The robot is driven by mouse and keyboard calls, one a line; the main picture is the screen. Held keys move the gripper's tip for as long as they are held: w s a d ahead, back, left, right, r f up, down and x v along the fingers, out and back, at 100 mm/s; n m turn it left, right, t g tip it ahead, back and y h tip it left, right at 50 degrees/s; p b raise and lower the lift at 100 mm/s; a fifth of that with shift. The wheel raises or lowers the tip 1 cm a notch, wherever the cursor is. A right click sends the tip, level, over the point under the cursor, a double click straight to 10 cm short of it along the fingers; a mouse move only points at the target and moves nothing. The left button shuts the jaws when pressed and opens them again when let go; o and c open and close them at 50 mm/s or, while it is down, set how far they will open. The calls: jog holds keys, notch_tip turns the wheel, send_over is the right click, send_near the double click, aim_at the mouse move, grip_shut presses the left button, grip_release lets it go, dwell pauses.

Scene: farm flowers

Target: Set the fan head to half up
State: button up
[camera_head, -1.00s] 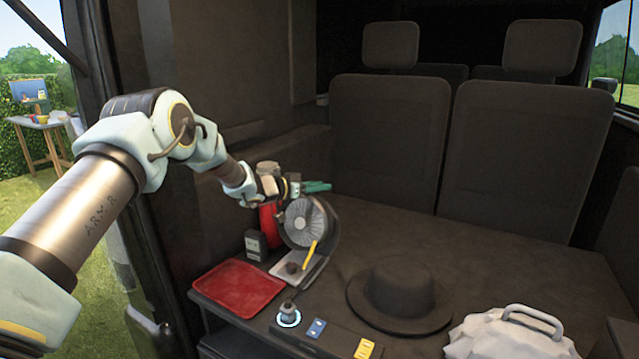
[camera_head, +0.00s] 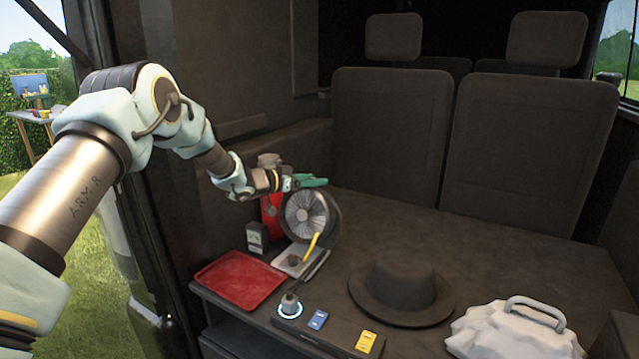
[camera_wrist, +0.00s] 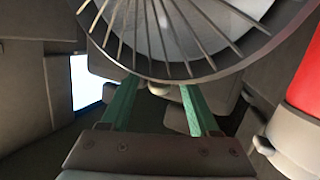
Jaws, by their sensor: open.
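The fan is a dark round housing with a pale, ribbed grille on its head (camera_head: 306,215), standing on a light base plate (camera_head: 290,262) on the dark deck. A yellow strip (camera_head: 312,246) shows in front of it. My gripper (camera_head: 318,182) has teal fingers at the top rim of the fan head. In the wrist view the grille (camera_wrist: 165,25) fills the top. My gripper (camera_wrist: 160,108) is open there, its two fingers apart on either side of the lower rim, with nothing clearly between them. Whether a finger touches the rim I cannot tell.
A red cylinder (camera_head: 272,215) stands just behind the fan, and a small dark box (camera_head: 257,238) to its left. A red tray (camera_head: 240,278), a knob (camera_head: 290,306), a brimmed hat (camera_head: 402,285) and a white bag (camera_head: 508,330) are in front. Dark seats (camera_head: 390,150) stand behind.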

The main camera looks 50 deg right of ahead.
jog(key=b+v, duration=0.1)
jog(key=v, duration=0.6)
jog(key=shift+a, duration=0.35)
